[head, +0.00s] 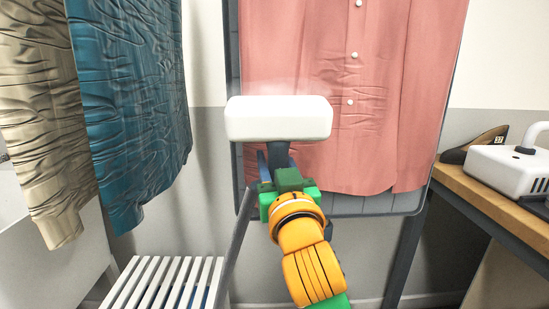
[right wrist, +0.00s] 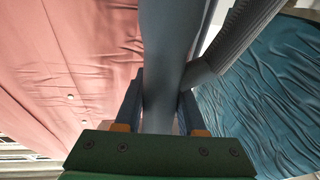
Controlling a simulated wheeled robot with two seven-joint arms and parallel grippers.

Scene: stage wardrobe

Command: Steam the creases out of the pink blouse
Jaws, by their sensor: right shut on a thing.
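The pink blouse (head: 395,80) hangs flat against a dark grey padded board (head: 355,204) in the head view. Creases show beside and below the steamer head; the cloth higher up looks smoother. My right gripper (head: 277,168) is shut on the grey handle (right wrist: 165,60) of the steamer. Its white head (head: 279,118) is level in front of the lower blouse, with faint haze along its top. I cannot tell whether it touches the cloth. It hides part of the blouse. The ribbed hose (right wrist: 243,38) runs beside the handle. My left gripper is out of view.
A creased teal garment (head: 130,100) and a beige one (head: 40,110) hang at left. A white slatted stool (head: 165,283) stands below. At right, a wooden bench (head: 490,208) holds a dark shoe (head: 472,146) and a white appliance (head: 505,165).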

